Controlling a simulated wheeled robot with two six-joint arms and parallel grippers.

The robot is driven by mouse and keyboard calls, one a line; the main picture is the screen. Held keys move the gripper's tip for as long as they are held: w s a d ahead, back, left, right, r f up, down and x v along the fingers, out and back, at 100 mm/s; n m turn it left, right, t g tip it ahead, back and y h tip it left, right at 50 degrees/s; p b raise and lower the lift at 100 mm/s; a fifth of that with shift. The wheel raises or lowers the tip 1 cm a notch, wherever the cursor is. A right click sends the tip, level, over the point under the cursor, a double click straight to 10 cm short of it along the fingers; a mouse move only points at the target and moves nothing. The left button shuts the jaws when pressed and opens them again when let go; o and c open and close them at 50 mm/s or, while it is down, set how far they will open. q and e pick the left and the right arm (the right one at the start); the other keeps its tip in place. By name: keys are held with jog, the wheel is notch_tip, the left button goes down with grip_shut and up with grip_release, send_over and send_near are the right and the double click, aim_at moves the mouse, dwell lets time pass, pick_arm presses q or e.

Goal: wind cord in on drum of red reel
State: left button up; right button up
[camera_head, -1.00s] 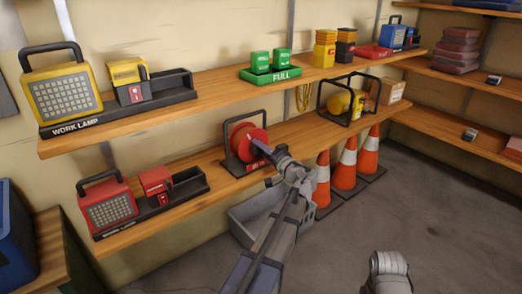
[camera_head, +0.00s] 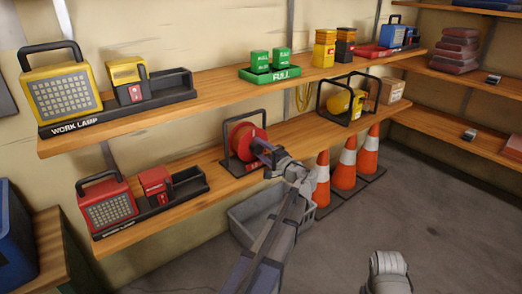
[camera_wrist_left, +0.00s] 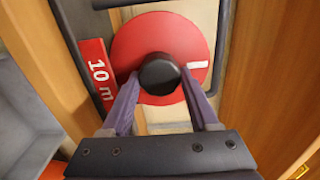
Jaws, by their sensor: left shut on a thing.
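The red reel (camera_head: 240,135) stands in a black frame on the lower shelf, its red drum facing outward. My left gripper (camera_head: 264,147) reaches it from the front. In the left wrist view, the red disc (camera_wrist_left: 183,32) carries a short white mark and a round black knob (camera_wrist_left: 158,74) in front of it. My left gripper (camera_wrist_left: 158,82) is shut on the black knob, one finger on each side. A red "10 m" label (camera_wrist_left: 97,74) is on the frame beside the disc. I cannot make out the cord. My right gripper is out of view.
A grey bin (camera_head: 245,222) sits under the reel. Several orange cones (camera_head: 344,172) stand right of my arm. A red work lamp (camera_head: 107,207) is left on the same shelf; a caged yellow reel (camera_head: 341,102) is right. The upper shelf (camera_head: 214,86) runs overhead.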

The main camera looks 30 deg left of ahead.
pick_arm(q)
jog(key=o, duration=1.4)
jog(key=shift+d, duration=0.1)
jog(key=v, duration=0.7)
jog(key=shift+s+d, duration=0.15)
jog(key=shift+d, duration=0.15)
